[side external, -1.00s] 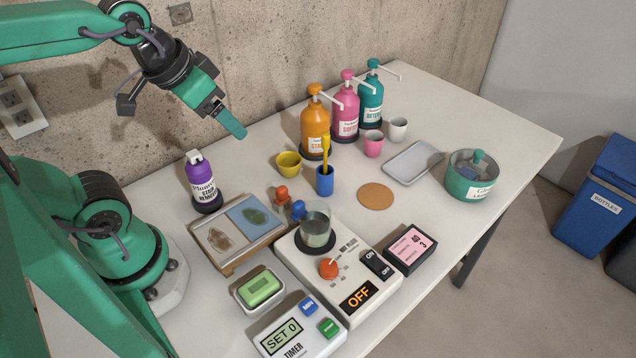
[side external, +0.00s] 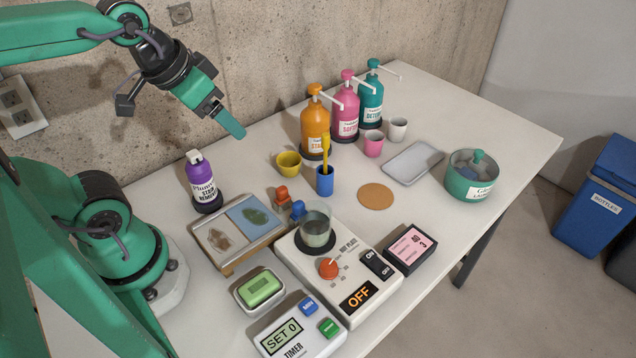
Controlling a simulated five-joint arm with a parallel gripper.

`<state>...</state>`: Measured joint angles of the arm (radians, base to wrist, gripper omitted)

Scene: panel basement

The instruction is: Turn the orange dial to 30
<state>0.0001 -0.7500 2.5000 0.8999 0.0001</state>
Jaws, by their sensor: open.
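The orange dial (side external: 328,269) sits on top of the white hot plate (side external: 368,308), with small scale marks around it that are too small to read. A white pointer line on the dial points toward the upper right. The hot plate's display reads OFF, and a black ON/OFF switch (side external: 377,265) is to the right of the dial. A glass beaker (side external: 316,229) with some liquid stands on the plate's dark round pad. My gripper (side external: 229,122) hangs open and empty in the air near the wall, well above and to the upper left of the dial.
A timer (side external: 298,334) reading SET 0 is in front. A pink-labelled box (side external: 409,249) touches or nearly touches the plate's right side. Pump bottles (side external: 343,112) and cups stand behind.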

